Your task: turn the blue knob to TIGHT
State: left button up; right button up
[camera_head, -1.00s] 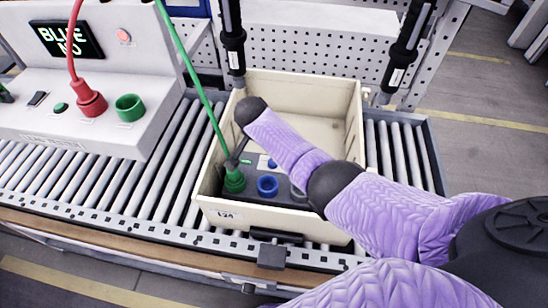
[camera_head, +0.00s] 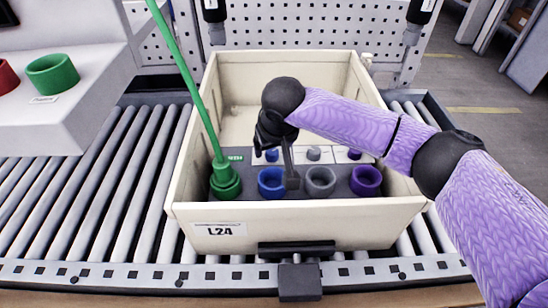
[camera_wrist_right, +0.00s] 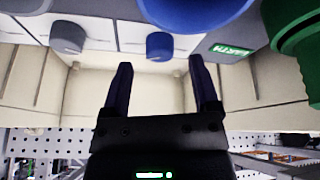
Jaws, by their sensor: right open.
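The small blue knob (camera_head: 272,155) stands on the panel inside the cream crate (camera_head: 215,215), behind the blue socket (camera_head: 271,182). In the right wrist view the blue knob (camera_wrist_right: 159,46) lies just beyond my fingertips, roughly centred between them. The marking around the knob is not readable. My left gripper is not in view.
A green plug with a cable (camera_head: 225,180) sits at the panel's left. Grey (camera_head: 320,181) and purple (camera_head: 366,180) sockets line the right, with a grey knob (camera_head: 314,153) behind. Crate walls surround the panel. Rollers (camera_head: 110,200) lie left of the crate.

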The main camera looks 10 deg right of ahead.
aim_at(272, 154)
jog(key=x, duration=0.2)
jog(key=shift+w+f+b, duration=0.1)
jog(key=shift+f+b, duration=0.2)
jog(key=shift+b, duration=0.05)
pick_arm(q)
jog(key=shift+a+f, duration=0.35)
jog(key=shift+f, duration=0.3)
pick_arm(e)
jog(key=shift+r, duration=0.1)
grip_shut()
jog(key=r+p, duration=0.1)
jog(key=p, duration=0.3)
jog(key=shift+w+a+r+n+p, duration=0.1)
jog(key=shift+r+n+p, duration=0.2)
jog(key=shift+p, duration=0.1)
jog(key=shift+f+p, duration=0.35)
jog(key=shift+p, duration=0.75)
jog(key=shift+f, duration=0.2)
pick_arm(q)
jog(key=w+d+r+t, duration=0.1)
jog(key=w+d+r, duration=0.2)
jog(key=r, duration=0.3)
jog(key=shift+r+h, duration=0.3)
pick_arm(e)
jog(key=shift+f+n, duration=0.25)
jog(key=shift+n, duration=0.05)
